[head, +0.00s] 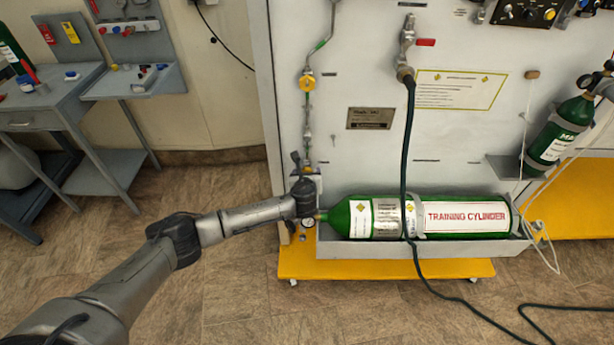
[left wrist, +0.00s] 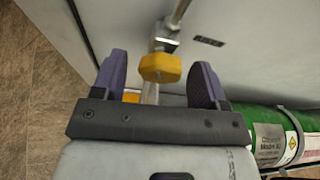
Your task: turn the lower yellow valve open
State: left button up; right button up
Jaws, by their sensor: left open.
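The lower yellow valve is an eight-sided yellow knob (left wrist: 160,67) on a pipe fixed to the white panel. In the left wrist view it shows between the two fingers of my left gripper (left wrist: 160,75), with a gap on each side. The fingers are open and do not touch it. In the head view my left gripper (head: 305,170) is low at the panel's left side and hides most of this valve; only a bit of yellow shows there. My right gripper is out of view.
An upper yellow valve (head: 307,83) sits higher on the same pipe line. A green training cylinder (head: 466,216) lies in a tray just right of my gripper, with a small gauge (head: 309,222) below the gripper. A dark hose (head: 407,150) hangs down the panel.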

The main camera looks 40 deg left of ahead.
pick_arm(q)
jog(key=shift+c, duration=0.2)
jog(key=c, duration=0.9)
jog(key=shift+n+h+p, duration=0.3)
jog(key=shift+n+p, duration=0.1)
jog(key=shift+p, duration=0.25)
jog(key=o, duration=0.9)
jog(key=shift+o, duration=0.2)
